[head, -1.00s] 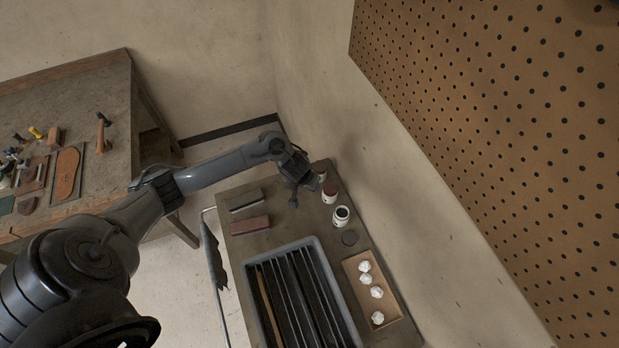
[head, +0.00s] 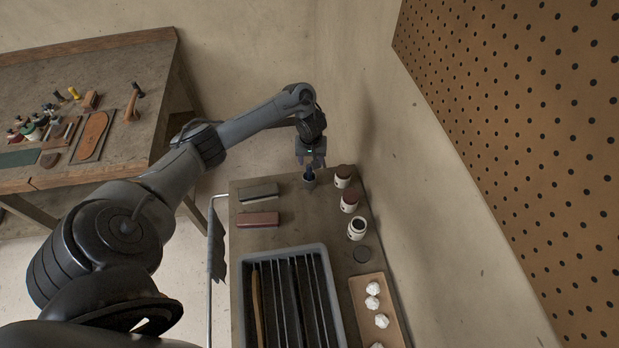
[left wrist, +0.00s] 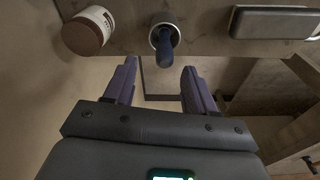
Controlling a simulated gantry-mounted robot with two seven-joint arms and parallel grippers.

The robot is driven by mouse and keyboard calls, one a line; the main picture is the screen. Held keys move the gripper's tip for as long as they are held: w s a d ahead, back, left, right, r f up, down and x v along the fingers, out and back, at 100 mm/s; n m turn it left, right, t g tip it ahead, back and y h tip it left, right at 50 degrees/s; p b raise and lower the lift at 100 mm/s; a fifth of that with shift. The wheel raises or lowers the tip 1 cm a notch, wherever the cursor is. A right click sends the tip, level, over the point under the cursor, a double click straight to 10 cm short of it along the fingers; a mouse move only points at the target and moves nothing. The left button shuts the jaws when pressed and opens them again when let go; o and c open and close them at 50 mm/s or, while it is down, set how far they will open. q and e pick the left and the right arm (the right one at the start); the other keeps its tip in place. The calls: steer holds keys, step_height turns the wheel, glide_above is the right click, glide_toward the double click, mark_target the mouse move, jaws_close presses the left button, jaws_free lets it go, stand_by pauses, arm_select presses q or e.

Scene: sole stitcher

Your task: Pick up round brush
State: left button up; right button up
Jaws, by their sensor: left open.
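A dark blue handle, which looks like the round brush (head: 310,172), stands in a small cup (head: 309,184) at the far edge of the cart top. In the left wrist view the blue handle (left wrist: 164,55) rises from the round metal cup (left wrist: 155,31); its lower end is hidden inside. My left gripper (head: 312,164) is just above the cup, pointing down. In the left wrist view its two purple fingers (left wrist: 160,72) are open, with the handle in line with the gap between them and not gripped. My right gripper is not in view.
Brown-lidded jars (head: 349,202) and an open white jar (head: 357,229) stand right of the cup. Two sharpening blocks (head: 258,219) lie left. A slatted grey tray (head: 329,283) and a wooden tray (head: 359,306) with white lumps are nearer. A pegboard wall (head: 520,120) rises right.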

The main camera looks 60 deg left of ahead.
mark_target(309, 166)
arm_select(q)
steer(key=f, duration=0.1)
steer(key=f+b, duration=0.1)
steer(key=f, duration=0.2)
steer(key=shift+s+a, duration=0.15)
steer(key=shift+s, duration=0.1)
steer(key=shift+w+a+f+b, duration=0.15)
steer(key=shift+f+b, duration=0.25)
steer(key=shift+f, duration=0.2)
jaws_close()
